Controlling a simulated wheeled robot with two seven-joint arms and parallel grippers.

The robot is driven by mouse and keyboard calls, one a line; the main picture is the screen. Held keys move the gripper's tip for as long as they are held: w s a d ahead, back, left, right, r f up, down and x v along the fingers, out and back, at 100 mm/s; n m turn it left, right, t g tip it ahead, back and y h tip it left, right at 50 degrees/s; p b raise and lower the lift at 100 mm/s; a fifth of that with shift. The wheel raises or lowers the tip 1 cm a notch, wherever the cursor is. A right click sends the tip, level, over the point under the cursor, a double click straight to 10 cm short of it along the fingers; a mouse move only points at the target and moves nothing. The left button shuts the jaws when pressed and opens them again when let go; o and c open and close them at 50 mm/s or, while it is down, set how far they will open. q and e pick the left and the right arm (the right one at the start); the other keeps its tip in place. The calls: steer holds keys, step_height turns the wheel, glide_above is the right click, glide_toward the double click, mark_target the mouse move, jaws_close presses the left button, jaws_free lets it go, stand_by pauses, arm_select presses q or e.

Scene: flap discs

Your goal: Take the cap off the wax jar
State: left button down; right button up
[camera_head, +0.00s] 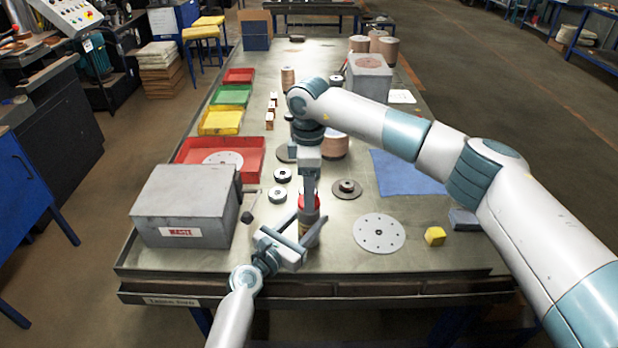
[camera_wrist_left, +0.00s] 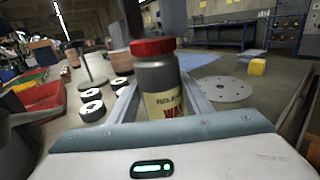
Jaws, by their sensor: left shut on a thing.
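The wax jar (camera_head: 307,228) stands upright near the front of the table. In the left wrist view the jar (camera_wrist_left: 160,82) is grey with a cream label and a red cap (camera_wrist_left: 153,46), which sits on its top. The red cap (camera_head: 316,203) is partly hidden in the head view. My left gripper (camera_head: 309,222) is shut on the jar's body, one finger along each side. My right gripper (camera_head: 310,190) points down from above at the cap. Its fingertips overlap the cap in view, so I cannot tell whether they touch or grip it.
A grey waste box (camera_head: 185,205) stands to the left, with red (camera_head: 190,148), green and yellow trays behind it. Several small black-and-white rings lie left of the jar. A pale perforated disc (camera_head: 379,233), a yellow block (camera_head: 435,236) and a blue cloth (camera_head: 405,172) lie right.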

steer(key=shift+f, duration=0.8)
